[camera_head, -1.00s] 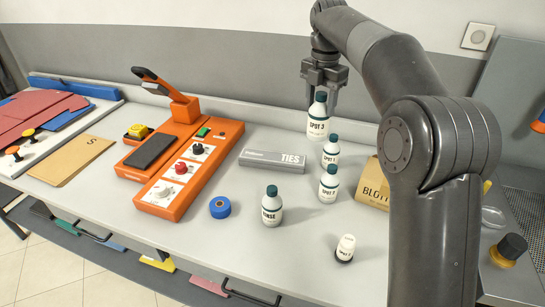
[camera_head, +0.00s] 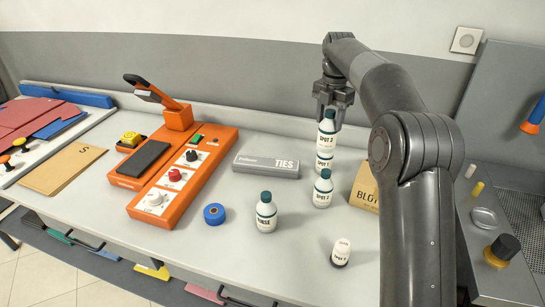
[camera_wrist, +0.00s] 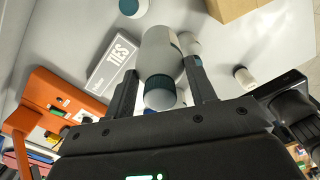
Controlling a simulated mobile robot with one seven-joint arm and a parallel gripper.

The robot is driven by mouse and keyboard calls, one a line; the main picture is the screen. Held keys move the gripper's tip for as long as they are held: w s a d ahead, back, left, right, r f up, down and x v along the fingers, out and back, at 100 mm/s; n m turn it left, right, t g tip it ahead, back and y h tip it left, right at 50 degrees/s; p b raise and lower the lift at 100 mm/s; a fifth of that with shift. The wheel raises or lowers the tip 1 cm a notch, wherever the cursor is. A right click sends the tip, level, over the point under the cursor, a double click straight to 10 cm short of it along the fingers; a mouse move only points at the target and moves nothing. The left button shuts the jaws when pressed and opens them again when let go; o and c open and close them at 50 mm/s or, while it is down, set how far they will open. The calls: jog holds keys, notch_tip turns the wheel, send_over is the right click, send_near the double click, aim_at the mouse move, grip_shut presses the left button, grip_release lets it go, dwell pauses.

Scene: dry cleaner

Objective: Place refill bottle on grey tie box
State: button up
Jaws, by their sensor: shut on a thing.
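A white refill bottle with a dark green cap and a "SPOT" label (camera_head: 327,132) hangs upright in my gripper (camera_head: 333,100), whose fingers are shut on it near the top. In the wrist view, the held bottle (camera_wrist: 159,58) is between the fingers (camera_wrist: 163,88).
Another spot bottle (camera_head: 322,188), a rinse bottle (camera_head: 265,212), a small white-capped bottle (camera_head: 341,252) and blue tape (camera_head: 214,214) stand nearby. The orange machine (camera_head: 150,195) is left of the box. A cardboard carton (camera_head: 364,186) is at right, partly behind my arm.

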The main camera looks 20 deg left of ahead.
jog(key=w+a+f, duration=0.1)
jog(key=a+f, duration=1)
jog(key=shift+w+a, duration=0.1)
jog(key=o, duration=1.5)
jog(key=shift+f, duration=0.1)
jog(key=shift+c, duration=0.2)
notch_tip(320, 180, up, 12)
jog(key=shift+r, duration=0.25)
